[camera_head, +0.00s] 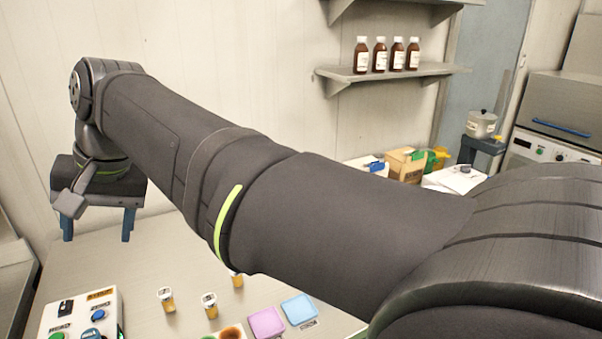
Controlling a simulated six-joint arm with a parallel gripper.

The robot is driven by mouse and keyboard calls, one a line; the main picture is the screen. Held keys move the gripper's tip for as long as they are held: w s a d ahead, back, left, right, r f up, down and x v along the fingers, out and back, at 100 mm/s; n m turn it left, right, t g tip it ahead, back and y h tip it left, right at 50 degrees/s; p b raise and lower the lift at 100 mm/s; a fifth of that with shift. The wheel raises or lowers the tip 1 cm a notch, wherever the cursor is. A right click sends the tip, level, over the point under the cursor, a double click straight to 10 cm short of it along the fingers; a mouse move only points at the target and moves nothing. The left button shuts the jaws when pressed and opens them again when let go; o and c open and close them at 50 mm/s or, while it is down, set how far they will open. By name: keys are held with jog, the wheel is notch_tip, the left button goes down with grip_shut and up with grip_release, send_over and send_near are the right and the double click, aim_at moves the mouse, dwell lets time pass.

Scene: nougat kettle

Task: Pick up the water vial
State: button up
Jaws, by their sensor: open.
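Several small vials with pale caps and amber lower parts stand upright on the table: a left vial (166,299), a middle vial (210,305) and a back vial (236,280) partly hidden by my arm. Their labels are too small to read, so I cannot tell which is the water vial. My gripper (98,229) hangs at the far left, with its two blue fingers wide apart and nothing between them. It is left of the vials and apart from them.
A control box (80,318) with buttons sits at the front left. A purple pad (266,322) and a blue pad (299,309) lie right of the vials. Brown bottles (380,56) stand on a wall shelf (392,72). Table between gripper and vials looks clear.

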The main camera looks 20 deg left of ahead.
jog(key=n+t+h, duration=0.1)
jog(key=n+h, duration=0.3)
jog(key=n, duration=0.4)
send_over(89, 334)
notch_tip(89, 334, down, 12)
jog(key=r, duration=0.1)
notch_tip(89, 334, down, 13)
jog(key=shift+w+a+r, duration=0.1)
jog(key=shift+a+r, duration=0.05)
jog(key=shift+d+f, duration=0.2)
jog(key=shift+f, duration=2.5)
jog(key=c, duration=1.1)
jog(key=shift+c, duration=0.2)
jog(key=shift+r, duration=0.15)
